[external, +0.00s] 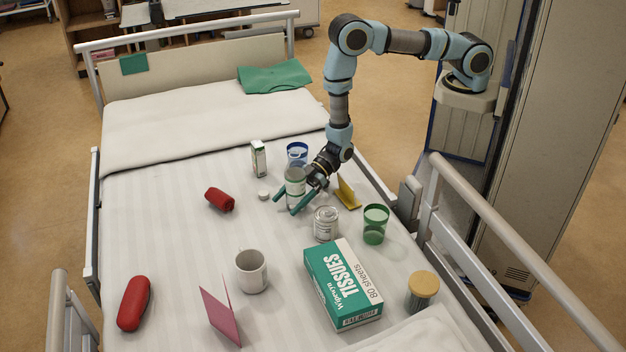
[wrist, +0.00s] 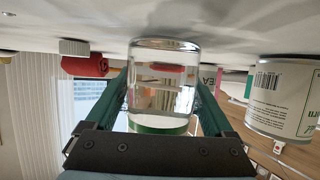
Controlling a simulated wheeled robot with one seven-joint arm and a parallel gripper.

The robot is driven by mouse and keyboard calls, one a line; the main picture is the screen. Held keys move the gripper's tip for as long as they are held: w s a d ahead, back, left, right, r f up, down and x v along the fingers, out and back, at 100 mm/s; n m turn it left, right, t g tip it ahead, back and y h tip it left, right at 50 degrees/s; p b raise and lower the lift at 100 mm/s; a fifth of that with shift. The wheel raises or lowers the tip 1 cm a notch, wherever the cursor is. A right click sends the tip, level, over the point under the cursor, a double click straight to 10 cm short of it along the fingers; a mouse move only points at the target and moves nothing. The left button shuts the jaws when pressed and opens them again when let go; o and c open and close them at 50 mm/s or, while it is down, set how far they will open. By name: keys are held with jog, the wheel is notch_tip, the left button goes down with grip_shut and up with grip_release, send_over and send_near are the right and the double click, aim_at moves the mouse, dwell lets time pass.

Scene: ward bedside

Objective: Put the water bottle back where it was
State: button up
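The water bottle (external: 296,188) is clear with a green band. It stands upright over the right middle of the bed. My gripper (external: 284,207) reaches it from the right, with one teal finger on each side and the tips extending past it. In the wrist view the bottle (wrist: 163,85) appears upside down between the fingers (wrist: 162,100), with no clear gap at either side, so the gripper looks shut on it. Whether its base touches the sheet or hangs just above it, I cannot tell.
Close by are a blue cup (external: 297,151), a small carton (external: 258,158), a white cap (external: 263,195), a can (external: 326,224), a yellow card (external: 348,192) and a green cup (external: 375,224). A tissue box (external: 325,285) and mug (external: 251,271) stand nearer. The sheet's left middle is mostly clear.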

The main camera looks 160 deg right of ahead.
jog(key=shift+o, duration=0.7)
jog(key=shift+r, duration=0.25)
jog(key=v, duration=1.2)
jog(key=shift+a+f, duration=0.1)
jog(key=shift+f, duration=0.05)
